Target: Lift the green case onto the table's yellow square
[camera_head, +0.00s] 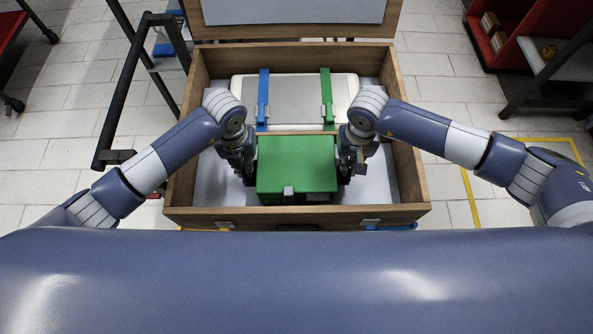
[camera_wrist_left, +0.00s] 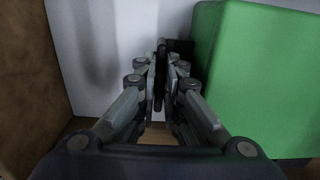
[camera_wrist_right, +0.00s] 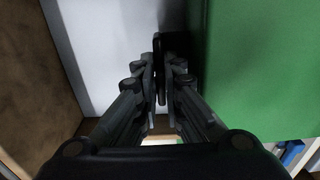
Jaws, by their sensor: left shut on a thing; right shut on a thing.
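The green case (camera_head: 296,168) sits upright in the near half of an open wooden chest. My left gripper (camera_head: 249,174) is at its left side and my right gripper (camera_head: 346,174) at its right side. In the left wrist view the fingers (camera_wrist_left: 161,80) are shut on a thin dark handle beside the green wall (camera_wrist_left: 262,75). In the right wrist view the fingers (camera_wrist_right: 160,75) are likewise shut on a dark handle next to the green wall (camera_wrist_right: 262,70). The table's yellow square is not recognisable in any view.
The wooden chest (camera_head: 410,180) has walls close outside both grippers; its lid (camera_head: 292,12) stands open behind. A pale case with blue and green straps (camera_head: 295,95) lies behind the green case. A dark cart frame (camera_head: 125,95) stands left, red shelving (camera_head: 510,40) at back right.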

